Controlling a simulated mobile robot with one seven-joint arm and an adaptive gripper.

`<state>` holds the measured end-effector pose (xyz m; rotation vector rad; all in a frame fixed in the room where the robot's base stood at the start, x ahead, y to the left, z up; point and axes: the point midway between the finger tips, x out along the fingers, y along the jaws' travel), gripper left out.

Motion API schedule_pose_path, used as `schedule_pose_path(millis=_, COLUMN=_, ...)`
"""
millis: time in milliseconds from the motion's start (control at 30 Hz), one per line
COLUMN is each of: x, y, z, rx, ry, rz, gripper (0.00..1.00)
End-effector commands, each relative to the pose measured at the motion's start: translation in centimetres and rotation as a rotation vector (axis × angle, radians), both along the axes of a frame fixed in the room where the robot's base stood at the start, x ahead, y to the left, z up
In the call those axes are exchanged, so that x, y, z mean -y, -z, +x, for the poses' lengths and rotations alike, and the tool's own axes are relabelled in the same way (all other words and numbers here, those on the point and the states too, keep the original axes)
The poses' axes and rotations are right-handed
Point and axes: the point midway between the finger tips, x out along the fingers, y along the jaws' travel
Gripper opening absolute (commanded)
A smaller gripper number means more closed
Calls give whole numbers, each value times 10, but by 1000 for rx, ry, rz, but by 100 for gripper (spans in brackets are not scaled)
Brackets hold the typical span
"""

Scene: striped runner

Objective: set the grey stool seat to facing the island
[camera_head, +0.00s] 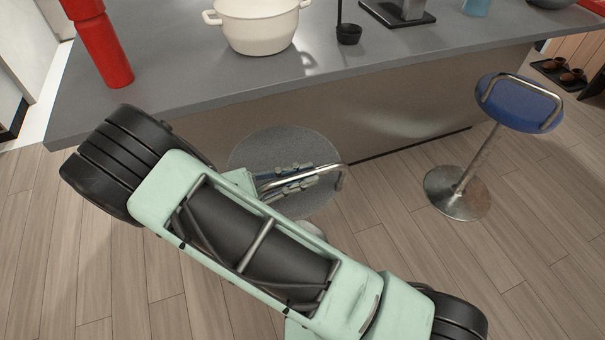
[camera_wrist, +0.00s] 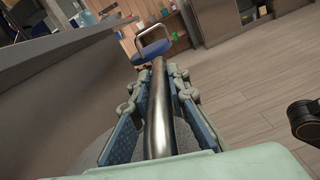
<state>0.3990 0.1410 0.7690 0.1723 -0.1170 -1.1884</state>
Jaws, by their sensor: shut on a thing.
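The grey stool seat (camera_head: 275,145) is a round disc beside the island's near side, partly hidden under my arm and gripper. Its curved metal back rail (camera_head: 328,170) crosses above the part of the seat away from the island, running slightly up to the right. My gripper (camera_head: 308,176), with blue-padded fingers, is shut on this rail. In the wrist view the rail (camera_wrist: 160,115) runs lengthwise between the two fingers (camera_wrist: 158,80), and the seat (camera_wrist: 95,155) shows below, at left. The rail's left end is hidden by my arm.
The grey-topped island (camera_head: 200,85) lies just beyond the seat, carrying a red bottle (camera_head: 103,48), a cream pot (camera_head: 257,25) and a black ladle (camera_head: 348,33). A blue stool (camera_head: 515,105) stands to the right. The wooden floor between the stools is clear.

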Motion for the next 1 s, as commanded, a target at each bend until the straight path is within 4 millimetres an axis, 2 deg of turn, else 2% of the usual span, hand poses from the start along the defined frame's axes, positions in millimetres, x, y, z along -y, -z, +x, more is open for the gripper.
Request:
schedule_pose_path(millis=167, x=0, y=0, z=0, rx=0, ry=1, rz=0, gripper=0)
schedule_pose_path(millis=200, x=0, y=0, z=0, rx=0, ry=1, rz=0, gripper=18)
schedule_pose_path(millis=367, x=0, y=0, z=0, rx=0, ry=0, rz=0, gripper=33)
schedule_pose_path(millis=600, x=0, y=0, z=0, rx=0, ry=0, rz=0, gripper=33)
schedule_pose_path(millis=733, x=-8, y=0, z=-3, rx=-1, ry=-1, rz=2, gripper=33)
schedule_pose_path(millis=867, x=-28, y=1, z=-10, rx=0, ry=-4, rz=3, gripper=33)
schedule_pose_path(millis=1000, x=-57, y=1, z=-22, rx=0, ry=-4, rz=3, gripper=33)
